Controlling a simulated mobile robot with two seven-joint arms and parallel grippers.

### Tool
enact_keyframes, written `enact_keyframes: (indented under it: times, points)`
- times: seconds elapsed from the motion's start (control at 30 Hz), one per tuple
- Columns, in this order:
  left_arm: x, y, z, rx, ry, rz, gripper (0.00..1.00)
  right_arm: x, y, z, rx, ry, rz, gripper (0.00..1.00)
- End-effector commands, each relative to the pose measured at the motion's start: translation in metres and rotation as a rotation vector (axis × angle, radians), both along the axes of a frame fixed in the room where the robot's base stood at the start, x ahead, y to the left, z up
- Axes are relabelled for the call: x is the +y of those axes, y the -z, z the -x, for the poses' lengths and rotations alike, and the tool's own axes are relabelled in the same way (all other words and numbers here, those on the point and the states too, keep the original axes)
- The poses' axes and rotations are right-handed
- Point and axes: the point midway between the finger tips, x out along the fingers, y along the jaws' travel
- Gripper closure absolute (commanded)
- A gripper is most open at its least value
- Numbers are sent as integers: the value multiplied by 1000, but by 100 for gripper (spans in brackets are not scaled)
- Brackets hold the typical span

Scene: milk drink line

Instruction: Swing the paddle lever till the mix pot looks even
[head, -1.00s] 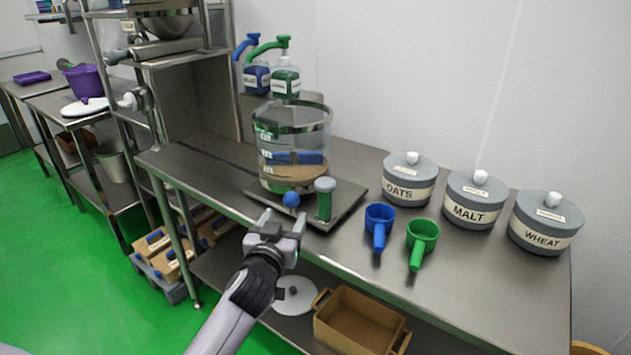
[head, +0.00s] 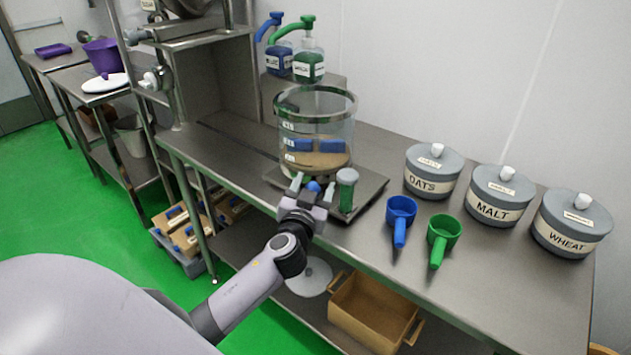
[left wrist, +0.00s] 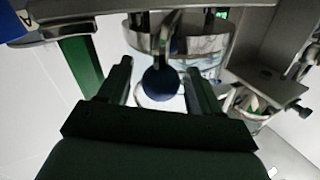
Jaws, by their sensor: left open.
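The mix pot (head: 330,108) is a clear vessel on a dark base plate (head: 372,193) on the steel table. Brown contents (head: 318,160) lie low in it, with blue paddle parts (head: 331,145) at and above them. The lever's blue ball knob (head: 313,186) sticks out at the pot's front. My left gripper (head: 311,190) is open, its fingertips on either side of the knob. In the left wrist view the blue knob (left wrist: 161,84) shows between the two open fingers; contact cannot be told. My right gripper is not in view.
A blue scoop (head: 400,218) and a green scoop (head: 441,238) lie to the right, before canisters of oats (head: 433,172), malt (head: 500,195) and wheat (head: 571,222). Pump bottles (head: 309,65) stand behind the pot.

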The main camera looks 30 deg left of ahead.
Motion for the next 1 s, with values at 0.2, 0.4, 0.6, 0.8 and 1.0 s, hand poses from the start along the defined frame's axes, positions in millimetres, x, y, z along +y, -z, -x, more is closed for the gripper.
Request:
enact_keyframes:
  times: [0.2,0.4,0.6,0.8,1.0]
  points:
    - [5,0,-13,1,0,0,36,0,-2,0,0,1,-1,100]
    - [6,0,-14,0,0,0,36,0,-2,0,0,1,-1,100]
    - [5,0,-14,0,0,0,65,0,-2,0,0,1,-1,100]
    - [5,0,-14,1,0,0,100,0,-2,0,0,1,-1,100]
    - [8,1,-16,0,-4,0,100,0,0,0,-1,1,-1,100]
